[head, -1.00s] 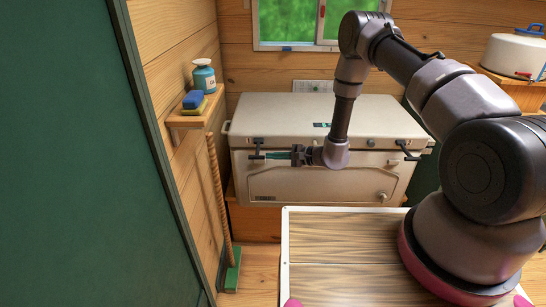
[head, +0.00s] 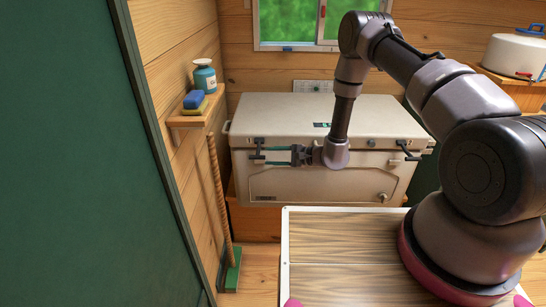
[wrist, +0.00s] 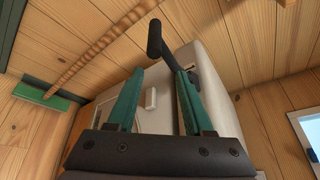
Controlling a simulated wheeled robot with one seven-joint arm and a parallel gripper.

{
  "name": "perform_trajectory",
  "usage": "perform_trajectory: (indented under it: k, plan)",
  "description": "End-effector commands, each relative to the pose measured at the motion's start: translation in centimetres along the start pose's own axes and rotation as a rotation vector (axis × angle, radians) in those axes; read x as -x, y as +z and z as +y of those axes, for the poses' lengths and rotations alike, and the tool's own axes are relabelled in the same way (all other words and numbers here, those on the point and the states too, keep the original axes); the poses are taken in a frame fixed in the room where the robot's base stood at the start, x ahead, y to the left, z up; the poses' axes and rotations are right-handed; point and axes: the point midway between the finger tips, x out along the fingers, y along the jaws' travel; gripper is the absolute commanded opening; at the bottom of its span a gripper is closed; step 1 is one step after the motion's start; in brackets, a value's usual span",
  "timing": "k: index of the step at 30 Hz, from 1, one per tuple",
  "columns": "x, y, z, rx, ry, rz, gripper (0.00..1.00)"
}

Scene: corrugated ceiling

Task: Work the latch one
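A cream cooler chest (head: 325,182) stands against the back wall with its lid down. It has a black T-shaped latch (head: 258,142) at its front left and another black latch (head: 405,150) at its front right. My gripper (head: 266,155) is at the left latch, its green fingers pointing left and spread apart. In the wrist view my gripper (wrist: 158,72) is open and empty. The left latch's black handle (wrist: 155,40) shows just beyond the fingertips, its stem close to the right finger. I cannot tell whether they touch.
A wall shelf (head: 190,118) at the left holds a teal bottle (head: 204,76) and a blue sponge (head: 193,99). A broom (head: 222,210) leans below it. A green panel (head: 80,150) fills the left edge. A white pot (head: 515,54) stands at the right.

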Motion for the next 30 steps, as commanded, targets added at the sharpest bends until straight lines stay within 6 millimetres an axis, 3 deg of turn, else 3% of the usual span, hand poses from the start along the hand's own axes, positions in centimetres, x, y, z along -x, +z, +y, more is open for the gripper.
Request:
perform_trajectory:
  k: [11, 14, 30]
  plan:
    - [1.0, -0.3, -0.1, -0.001, -0.002, 0.004, 0.51]
    - [2.6, -0.6, -0.1, -0.005, -0.006, 0.009, 0.51]
    - [15.1, -3.0, -0.4, -0.012, -0.029, 0.036, 0.51]
